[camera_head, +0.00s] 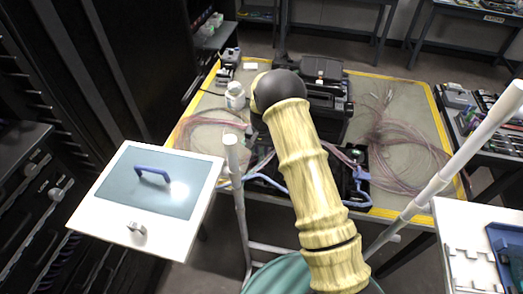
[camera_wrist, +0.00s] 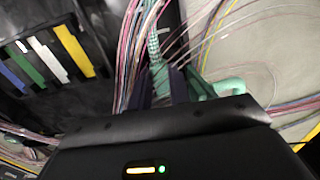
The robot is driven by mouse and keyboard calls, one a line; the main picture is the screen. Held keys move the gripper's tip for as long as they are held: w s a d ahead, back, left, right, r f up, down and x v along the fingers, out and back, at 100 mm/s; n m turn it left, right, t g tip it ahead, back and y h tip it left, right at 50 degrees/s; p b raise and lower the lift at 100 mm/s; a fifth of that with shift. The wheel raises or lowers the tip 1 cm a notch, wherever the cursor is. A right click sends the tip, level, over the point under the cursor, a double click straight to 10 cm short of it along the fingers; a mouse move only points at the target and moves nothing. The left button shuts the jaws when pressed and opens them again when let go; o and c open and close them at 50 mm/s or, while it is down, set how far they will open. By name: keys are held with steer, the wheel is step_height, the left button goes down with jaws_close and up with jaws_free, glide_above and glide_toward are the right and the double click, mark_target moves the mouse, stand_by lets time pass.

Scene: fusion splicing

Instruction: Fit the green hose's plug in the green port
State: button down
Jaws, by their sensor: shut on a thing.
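In the wrist view my gripper (camera_wrist: 162,88) is shut on the green braided hose (camera_wrist: 155,45), which runs upward from between the dark fingers. Its plug is hidden between the fingers or too dark to make out. A thicker pale green curved piece (camera_wrist: 228,87) shows just right of the fingers; I cannot tell whether it belongs to the same hose. To the left, a black panel (camera_wrist: 40,22) carries blue, green (camera_wrist: 25,62), white and yellow strips. I cannot make out the green port itself. In the head view my own arm hides my gripper.
Thin pink and white fibres (camera_wrist: 128,60) run close beside the fingers. In the head view, the yellow-edged table (camera_head: 425,110) carries a black machine (camera_head: 325,100), a white bottle (camera_head: 235,95) and fibre coils (camera_head: 400,145).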

steer(key=shift+f+b, duration=0.4)
steer(key=shift+f, duration=0.45)
stand_by(0.4)
steer(key=c, duration=1.2)
jaws_free()
steer(key=shift+r, duration=0.1)
steer(key=shift+c, duration=0.2)
steer(key=shift+a, duration=0.15)
steer(key=shift+r, duration=0.25)
step_height(320, 180, up, 17)
steer(key=b, duration=0.1)
steer(key=shift+d+b, duration=0.35)
steer(key=shift+b, duration=0.05)
